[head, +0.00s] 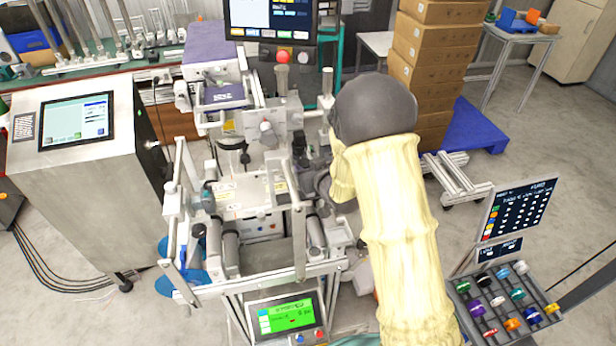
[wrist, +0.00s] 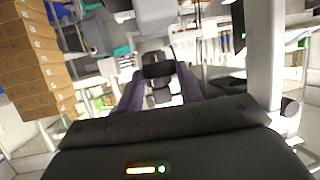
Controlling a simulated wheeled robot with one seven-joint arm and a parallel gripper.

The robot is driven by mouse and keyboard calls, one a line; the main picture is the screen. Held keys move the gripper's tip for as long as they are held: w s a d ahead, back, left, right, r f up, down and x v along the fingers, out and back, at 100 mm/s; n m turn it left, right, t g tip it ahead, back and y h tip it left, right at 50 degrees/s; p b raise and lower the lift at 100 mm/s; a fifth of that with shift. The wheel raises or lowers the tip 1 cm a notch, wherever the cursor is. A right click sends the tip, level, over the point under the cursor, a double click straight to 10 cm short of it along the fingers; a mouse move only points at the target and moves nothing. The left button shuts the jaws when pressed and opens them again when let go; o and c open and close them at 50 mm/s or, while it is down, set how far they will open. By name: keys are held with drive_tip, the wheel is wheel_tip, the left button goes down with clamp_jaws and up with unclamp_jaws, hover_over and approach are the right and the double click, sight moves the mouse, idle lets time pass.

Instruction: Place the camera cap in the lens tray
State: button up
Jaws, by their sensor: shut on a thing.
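My gripper (wrist: 158,84) shows in the wrist view as two purple-grey fingers shut on a small black piece (wrist: 157,69). This piece looks like the camera cap, though the view is too coarse to be sure. In the head view my cream-sleeved arm reaches to the right side of the machine in the middle. There the sleeve and dark wrist joint hide most of the gripper and what it holds. I cannot pick out the lens tray with certainty in either view.
The machine (head: 255,205) has upright posts, rollers and a screen (head: 270,18) above. A steel cabinet with a touchscreen (head: 75,120) stands left. Stacked cardboard boxes (head: 432,50) stand behind my arm. A sloped rack of coloured spools (head: 505,300) is at lower right.

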drive_tip(key=shift+f, duration=1.85)
drive_tip(key=shift+f, duration=0.15)
drive_tip(key=o, duration=1)
drive_tip(key=shift+c, duration=0.2)
drive_tip(key=shift+r, duration=0.2)
drive_tip(key=b+v, duration=0.2)
drive_tip(key=v, duration=1)
